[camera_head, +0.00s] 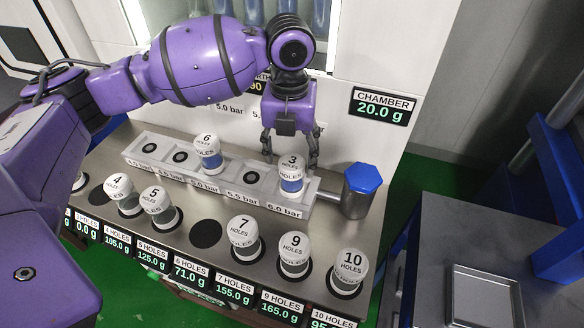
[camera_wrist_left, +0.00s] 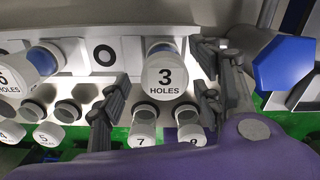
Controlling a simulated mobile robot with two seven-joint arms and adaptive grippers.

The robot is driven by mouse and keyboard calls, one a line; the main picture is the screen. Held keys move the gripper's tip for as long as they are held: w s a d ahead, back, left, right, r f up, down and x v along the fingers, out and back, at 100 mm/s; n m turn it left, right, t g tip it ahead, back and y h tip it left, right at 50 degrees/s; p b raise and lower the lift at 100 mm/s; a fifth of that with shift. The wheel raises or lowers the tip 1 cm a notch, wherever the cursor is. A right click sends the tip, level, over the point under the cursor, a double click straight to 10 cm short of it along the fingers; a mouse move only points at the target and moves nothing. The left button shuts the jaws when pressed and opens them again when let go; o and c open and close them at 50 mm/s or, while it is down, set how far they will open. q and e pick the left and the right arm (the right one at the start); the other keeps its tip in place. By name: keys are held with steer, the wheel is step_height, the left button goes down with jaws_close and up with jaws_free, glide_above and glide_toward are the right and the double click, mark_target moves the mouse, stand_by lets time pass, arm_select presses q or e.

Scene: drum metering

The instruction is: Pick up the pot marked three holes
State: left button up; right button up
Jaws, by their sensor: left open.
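The pot marked 3 HOLES (camera_head: 291,176) has a white lid and a blue band. It stands upright in the right-end place of the grey rack (camera_head: 312,192), above the 6.0 bar label. My left gripper (camera_head: 290,153) is open and points down just behind and above this pot. In the left wrist view the 3 HOLES lid (camera_wrist_left: 166,77) shows between the two spread fingers (camera_wrist_left: 160,105), with gaps on both sides. The fingers do not appear to touch it. My right gripper is not in view.
The pot marked 6 (camera_head: 207,152) stands in the same rack, with an empty place between. Pots 4, 5, 7, 9 and 10 (camera_head: 348,270) stand in the front row. A blue-capped metal cylinder (camera_head: 359,192) stands close right of the rack. A CHAMBER display (camera_head: 380,105) reads 20.0 g.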

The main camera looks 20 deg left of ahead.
mark_target(290, 177)
arm_select(q)
steer(key=shift+s+f, duration=0.25)
steer(key=shift+f, duration=1)
step_height(290, 177, down, 4)
steer(key=shift+s+f, duration=0.1)
steer(key=c, duration=1.4)
